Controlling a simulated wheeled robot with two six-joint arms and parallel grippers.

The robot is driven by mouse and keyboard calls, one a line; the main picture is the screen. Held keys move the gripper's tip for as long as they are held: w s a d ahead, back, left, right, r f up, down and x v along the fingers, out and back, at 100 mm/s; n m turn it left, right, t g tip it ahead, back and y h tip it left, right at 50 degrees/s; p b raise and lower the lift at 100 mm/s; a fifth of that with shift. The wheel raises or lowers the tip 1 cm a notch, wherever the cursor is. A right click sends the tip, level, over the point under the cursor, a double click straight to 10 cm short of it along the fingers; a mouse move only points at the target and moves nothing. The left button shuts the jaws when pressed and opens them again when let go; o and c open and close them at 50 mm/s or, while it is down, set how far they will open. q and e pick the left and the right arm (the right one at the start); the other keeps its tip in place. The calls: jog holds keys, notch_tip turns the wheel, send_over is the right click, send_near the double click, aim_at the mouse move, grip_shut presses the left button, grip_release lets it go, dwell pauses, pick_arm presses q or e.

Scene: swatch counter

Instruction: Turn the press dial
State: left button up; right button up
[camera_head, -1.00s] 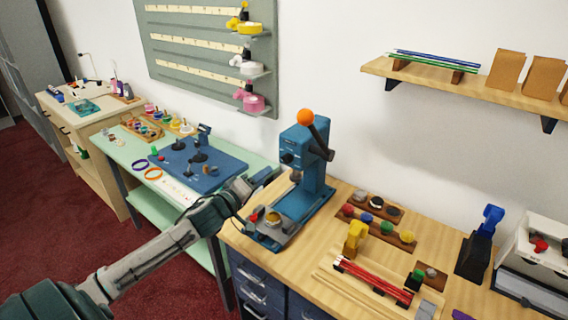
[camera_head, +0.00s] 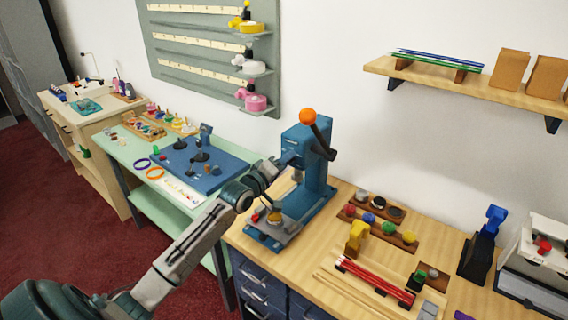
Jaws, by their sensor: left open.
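The blue press (camera_head: 318,180) stands on the wooden counter, with a lever ending in an orange ball (camera_head: 308,115) at its top. My left gripper (camera_head: 282,165) is at the front left of the press head, where the dark dial showed earlier. The gripper and wrist now cover the dial, so I cannot tell whether the fingers touch it. The gripper is open. Below it, the press base (camera_head: 272,232) holds a round part with a yellowish top and a small red knob. My right gripper is out of view.
Racks of coloured round pieces (camera_head: 380,220) and a tray of red rods (camera_head: 375,280) lie right of the press. A green table (camera_head: 140,165) with a blue mat is at the left. A wall shelf (camera_head: 450,82) hangs above right.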

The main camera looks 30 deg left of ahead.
pick_arm(q)
jog(key=shift+w, duration=0.1)
jog(key=shift+c, duration=0.4)
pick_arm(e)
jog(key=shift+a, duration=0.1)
pick_arm(q)
jog(key=c, duration=0.9)
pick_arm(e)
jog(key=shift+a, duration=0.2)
